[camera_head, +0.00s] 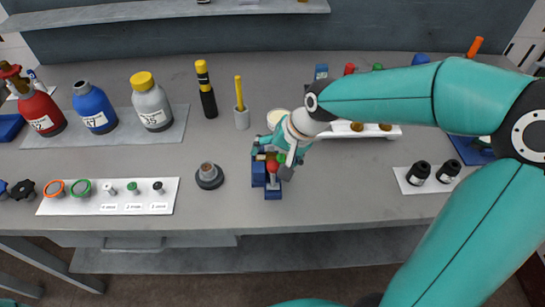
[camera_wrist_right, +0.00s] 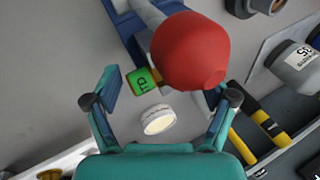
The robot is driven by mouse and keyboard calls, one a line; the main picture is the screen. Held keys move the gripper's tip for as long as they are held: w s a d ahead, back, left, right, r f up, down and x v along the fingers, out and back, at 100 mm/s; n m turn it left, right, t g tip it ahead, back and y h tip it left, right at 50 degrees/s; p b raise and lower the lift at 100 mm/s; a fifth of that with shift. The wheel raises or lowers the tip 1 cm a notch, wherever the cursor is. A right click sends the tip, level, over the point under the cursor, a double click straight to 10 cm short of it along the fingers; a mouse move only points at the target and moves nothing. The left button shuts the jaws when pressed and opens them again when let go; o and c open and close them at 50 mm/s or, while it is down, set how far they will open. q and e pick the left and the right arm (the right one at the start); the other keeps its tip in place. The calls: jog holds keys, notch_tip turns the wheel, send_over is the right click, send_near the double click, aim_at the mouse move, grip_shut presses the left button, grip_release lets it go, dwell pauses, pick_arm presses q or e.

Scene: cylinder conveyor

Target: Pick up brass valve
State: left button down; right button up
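My right gripper (camera_head: 276,160) reaches down over a blue stand (camera_head: 273,191) at the middle of the table. In the right wrist view the gripper (camera_wrist_right: 162,88) has its fingers wide apart. A small green-labelled piece with brass-coloured ends (camera_wrist_right: 143,80) sits beside the ball. I cannot tell whether it is the brass valve. Brass-coloured parts (camera_head: 357,127) also lie on a white tray behind my right arm. My left gripper is out of view.
A grey bottle (camera_head: 154,110), blue bottle (camera_head: 93,112) and red bottle (camera_head: 38,112) stand at the left. A white plate (camera_head: 120,208) holds rings and small fittings. A dark round fitting (camera_head: 209,175) stands left of the stand.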

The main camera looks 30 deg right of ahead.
jog(key=shift+s, duration=0.15)
jog(key=c, duration=1)
